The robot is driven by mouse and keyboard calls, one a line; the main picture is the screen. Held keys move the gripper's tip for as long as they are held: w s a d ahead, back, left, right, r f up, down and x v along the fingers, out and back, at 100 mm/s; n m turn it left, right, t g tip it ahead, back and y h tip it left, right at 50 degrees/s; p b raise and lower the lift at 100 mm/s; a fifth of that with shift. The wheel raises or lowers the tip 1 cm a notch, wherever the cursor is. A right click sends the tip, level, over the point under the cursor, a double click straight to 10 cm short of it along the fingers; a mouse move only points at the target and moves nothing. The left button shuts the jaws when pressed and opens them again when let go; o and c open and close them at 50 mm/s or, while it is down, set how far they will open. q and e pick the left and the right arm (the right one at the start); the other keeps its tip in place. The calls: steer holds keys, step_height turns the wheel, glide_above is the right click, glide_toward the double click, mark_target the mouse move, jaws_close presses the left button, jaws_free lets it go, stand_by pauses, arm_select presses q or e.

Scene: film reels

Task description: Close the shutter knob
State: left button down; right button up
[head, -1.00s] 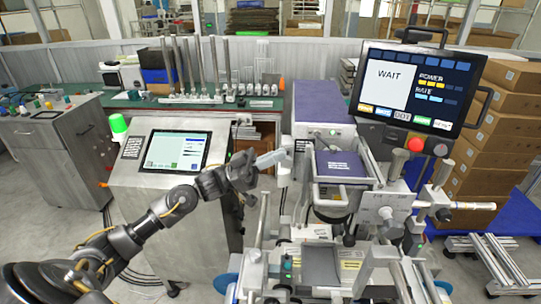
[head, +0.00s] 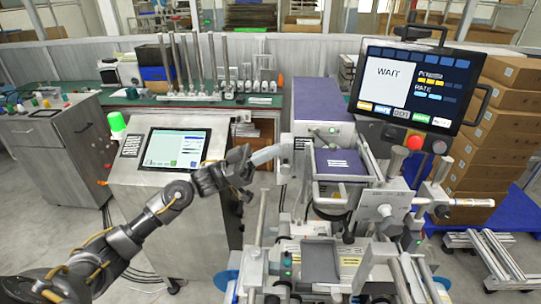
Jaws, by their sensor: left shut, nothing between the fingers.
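The machine (head: 322,118) with a purple top stands right of centre, and a purple-topped drawer-like box (head: 341,161) sits on its front. I cannot tell for certain which part is the shutter knob. A small grey block (head: 287,150) is on the machine's left side, beside a dark label. My left gripper (head: 279,150) reaches in from the left with its pale fingers shut and empty. Its tips are close to this block, partly covering the area; I cannot tell whether they touch. My right gripper is not in view.
A monitor (head: 418,88) reading WAIT hangs at the upper right, above a red button (head: 415,142). A metal console (head: 127,190) with a screen stands left of the machine. Stacked cartons (head: 478,150) are at the right. Open floor lies at the lower left.

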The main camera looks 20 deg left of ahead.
arm_select(q)
steer(key=b+v, duration=0.5)
steer(key=v, duration=0.5)
steer(key=shift+a, duration=0.1)
